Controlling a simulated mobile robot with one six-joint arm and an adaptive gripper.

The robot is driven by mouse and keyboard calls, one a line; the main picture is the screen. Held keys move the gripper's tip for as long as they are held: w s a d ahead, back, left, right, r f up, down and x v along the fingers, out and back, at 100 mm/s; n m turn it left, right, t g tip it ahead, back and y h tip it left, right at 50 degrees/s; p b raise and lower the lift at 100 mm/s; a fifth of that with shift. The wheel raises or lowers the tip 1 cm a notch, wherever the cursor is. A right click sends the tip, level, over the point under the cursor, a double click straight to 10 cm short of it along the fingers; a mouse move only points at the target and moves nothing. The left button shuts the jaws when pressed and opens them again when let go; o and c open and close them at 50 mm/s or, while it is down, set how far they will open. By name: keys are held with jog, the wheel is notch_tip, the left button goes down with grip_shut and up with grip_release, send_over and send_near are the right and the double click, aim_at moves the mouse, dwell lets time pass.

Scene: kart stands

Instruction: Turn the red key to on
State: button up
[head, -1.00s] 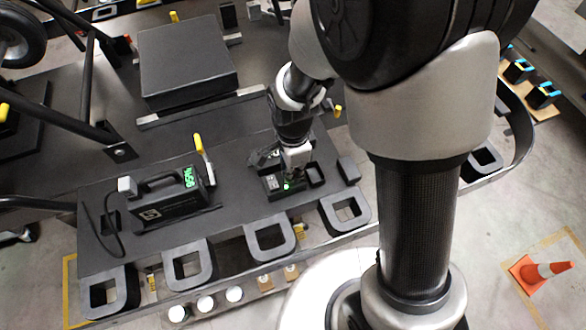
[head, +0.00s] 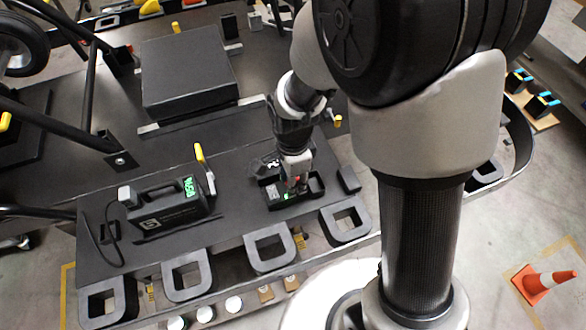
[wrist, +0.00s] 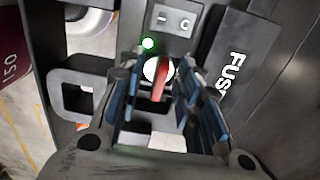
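The red key (wrist: 161,78) stands on a white round face in the wrist view, near a green light (wrist: 148,43) and a grey plate with I and O marks (wrist: 172,20). My gripper (wrist: 162,98) is open, with its blue-padded fingers on either side of the key and gaps showing between. In the head view my gripper (head: 297,178) points down over the small black switch panel (head: 273,195). A bit of red shows at its tip there. The lower part of the key is partly hidden, and I cannot tell its exact turn position.
A dark lid marked FUSE (wrist: 225,75) lies right of the key in the wrist view. In the head view a black box with a green display (head: 175,205) and a yellow-handled lever (head: 203,165) stand to the left. Square black loops (head: 270,247) line the front edge.

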notch_tip(320, 180, up, 11)
jog(key=s+d+r+n+t, duration=0.4)
jog(key=s+d+r+n, duration=0.7)
jog(key=s+r+n, duration=0.1)
jog(key=s+n, duration=0.1)
jog(key=n, duration=0.1)
jog(key=shift+s+n+t, duration=0.25)
jog(key=shift+n+t, duration=0.05)
jog(key=shift+n, duration=0.1)
